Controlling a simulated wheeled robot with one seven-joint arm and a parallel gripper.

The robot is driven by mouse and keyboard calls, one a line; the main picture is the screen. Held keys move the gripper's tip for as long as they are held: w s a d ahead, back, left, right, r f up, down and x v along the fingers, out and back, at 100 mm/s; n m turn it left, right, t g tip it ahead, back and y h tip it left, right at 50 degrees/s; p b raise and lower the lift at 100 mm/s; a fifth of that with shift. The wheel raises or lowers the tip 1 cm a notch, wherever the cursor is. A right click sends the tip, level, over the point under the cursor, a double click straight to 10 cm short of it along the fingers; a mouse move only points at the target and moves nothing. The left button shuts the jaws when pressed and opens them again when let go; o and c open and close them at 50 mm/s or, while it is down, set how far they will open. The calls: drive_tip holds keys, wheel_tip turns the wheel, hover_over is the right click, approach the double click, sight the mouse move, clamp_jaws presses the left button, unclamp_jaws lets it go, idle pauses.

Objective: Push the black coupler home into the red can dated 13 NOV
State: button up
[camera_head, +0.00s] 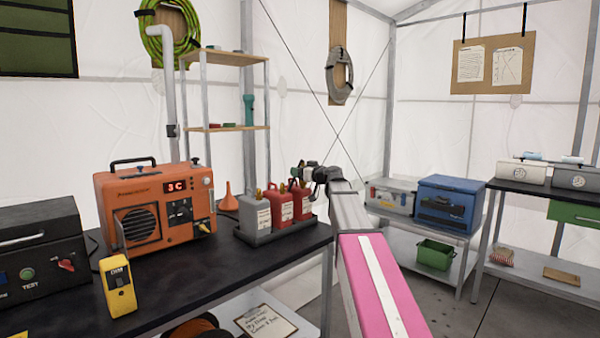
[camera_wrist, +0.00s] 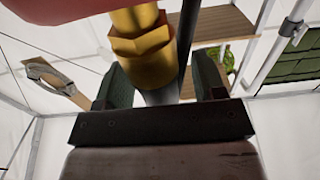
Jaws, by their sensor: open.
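Two red cans, a middle one (camera_head: 279,206) and a right one (camera_head: 302,203), stand beside a grey can (camera_head: 254,217) in a dark tray (camera_head: 275,240) on the bench. Their labels are too small to read, so I cannot tell which is dated 13 NOV. My gripper (camera_head: 309,174) is at the top of the right red can. In the wrist view, my gripper (camera_wrist: 162,78) is open, its dark fingers on either side of a brass fitting (camera_wrist: 141,38) below a red can's body (camera_wrist: 60,18). I cannot pick out the black coupler for certain.
An orange machine (camera_head: 150,205) and an orange funnel (camera_head: 228,198) stand left of the cans. A yellow meter (camera_head: 118,287) is near the bench's front edge. A shelf rack (camera_head: 228,128) rises behind. A blue cooler (camera_head: 450,203) is to the right, beyond my arm.

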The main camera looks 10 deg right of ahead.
drive_tip(key=v, duration=1)
drive_tip(key=shift+s+d, duration=0.1)
drive_tip(key=shift+s, duration=0.1)
